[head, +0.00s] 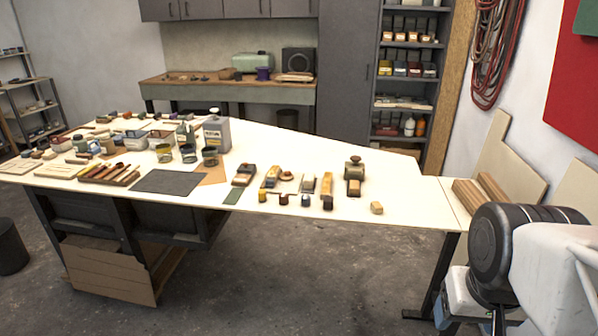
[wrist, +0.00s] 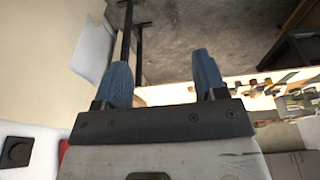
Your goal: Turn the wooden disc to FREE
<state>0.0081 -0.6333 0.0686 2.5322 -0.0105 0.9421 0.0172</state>
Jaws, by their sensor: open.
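I cannot make out a wooden disc or a FREE marking in either view. My gripper (wrist: 162,76) shows in the wrist view with its two blue fingers spread wide apart and nothing between them. It is off the table, with grey floor and a table leg seen beyond the fingertips.
Shelves and a workbench (head: 230,92) stand behind. The table's front right is mostly clear.

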